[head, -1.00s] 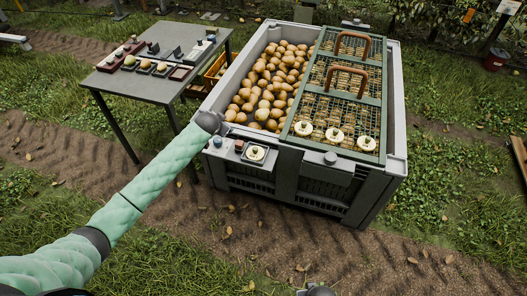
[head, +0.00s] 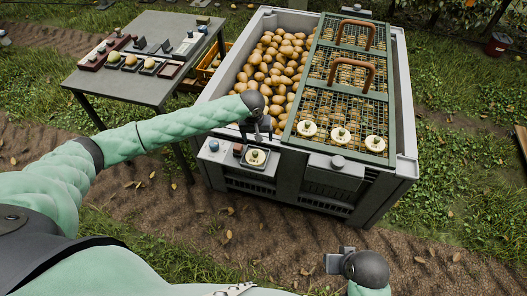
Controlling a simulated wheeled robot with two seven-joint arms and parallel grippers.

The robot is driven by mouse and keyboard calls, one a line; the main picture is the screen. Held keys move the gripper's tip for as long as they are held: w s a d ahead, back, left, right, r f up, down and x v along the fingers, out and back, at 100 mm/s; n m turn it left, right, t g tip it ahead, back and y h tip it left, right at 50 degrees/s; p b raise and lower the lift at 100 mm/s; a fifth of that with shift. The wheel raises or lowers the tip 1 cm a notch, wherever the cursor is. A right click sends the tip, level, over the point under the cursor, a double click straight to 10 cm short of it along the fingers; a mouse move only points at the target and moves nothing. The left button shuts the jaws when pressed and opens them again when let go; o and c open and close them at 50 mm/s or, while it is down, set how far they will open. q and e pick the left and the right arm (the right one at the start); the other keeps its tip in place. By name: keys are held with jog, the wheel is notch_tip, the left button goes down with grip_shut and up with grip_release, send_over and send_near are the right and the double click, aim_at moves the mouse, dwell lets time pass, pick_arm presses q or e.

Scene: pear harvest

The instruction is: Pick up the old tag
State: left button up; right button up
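I cannot make out for sure which thing is the old tag. A small dark tray (head: 236,163) on the front left of the grey crate (head: 398,110) holds a round pale piece (head: 256,157) with a greenish top, a reddish-brown block (head: 238,150) and a blue knob (head: 214,145). My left gripper (head: 257,133) points down just above and behind this tray; its fingers are small and dark, and I see nothing clearly held. My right gripper (head: 333,262) is low at the front, apart from the crate; its finger opening is unclear.
Pears (head: 270,65) fill the crate's left part. A green mesh lid (head: 318,70) with brown handles covers the right, with three pale discs (head: 341,136) on its front. A grey table (head: 150,85) at left holds small trays, fruit and pale cards.

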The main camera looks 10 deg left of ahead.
aim_at(255, 152)
pick_arm(q)
jog(key=s+n, duration=0.1)
jog(key=n+g, duration=0.1)
jog(key=n, duration=0.1)
jog(key=shift+s+a, duration=0.15)
jog(key=shift+s, duration=0.25)
jog(key=shift+s+a+r+n+g+y, duration=0.1)
jog(key=shift+s+n+g+y, duration=0.1)
jog(key=shift+n, duration=0.4)
jog(key=shift+s+r+n+g+y, duration=0.1)
jog(key=shift+s+n, duration=0.1)
jog(key=shift+n, duration=0.4)
jog(key=shift+f+n, duration=0.1)
jog(key=shift+n, duration=0.2)
jog(key=shift+w+f, duration=0.15)
jog(key=shift+f, duration=0.35)
notch_tip(255, 152, down, 5)
jog(key=shift+f+p, duration=0.2)
jog(key=shift+p, duration=0.55)
jog(key=shift+f, duration=0.75)
jog(key=c, duration=0.6)
pick_arm(e)
jog(key=s+d+g, duration=0.1)
jog(key=s+d+r, duration=0.1)
jog(key=shift+s+g+h, duration=0.4)
